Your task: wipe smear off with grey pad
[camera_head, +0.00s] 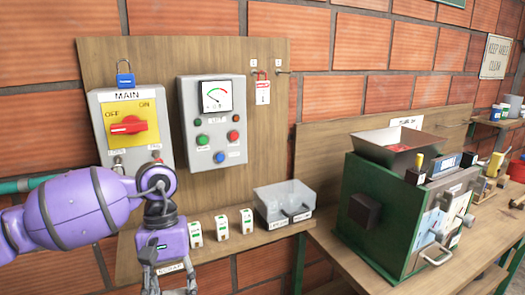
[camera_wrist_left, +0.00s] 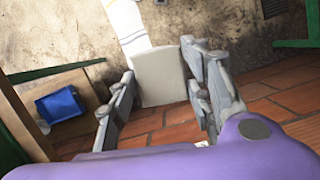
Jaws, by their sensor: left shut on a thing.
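My left gripper (camera_head: 170,285) comes in from the left and points down in front of the small shelf; its fingertips are cut off by the lower picture edge. In the left wrist view, my left gripper (camera_wrist_left: 158,72) is shut on a light grey block-shaped pad (camera_wrist_left: 160,78), with a finger on either side. The pad is hidden or out of frame in the head view. I cannot make out a distinct smear in either view. My right gripper is not in view.
A control box with a red switch (camera_head: 127,125) and a meter box (camera_head: 212,120) hang on the wooden board. A clear bin (camera_head: 284,205) stands on the shelf. A green machine (camera_head: 400,215) stands at right. The wrist view shows a blue container (camera_wrist_left: 60,106) and brick floor (camera_wrist_left: 170,125).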

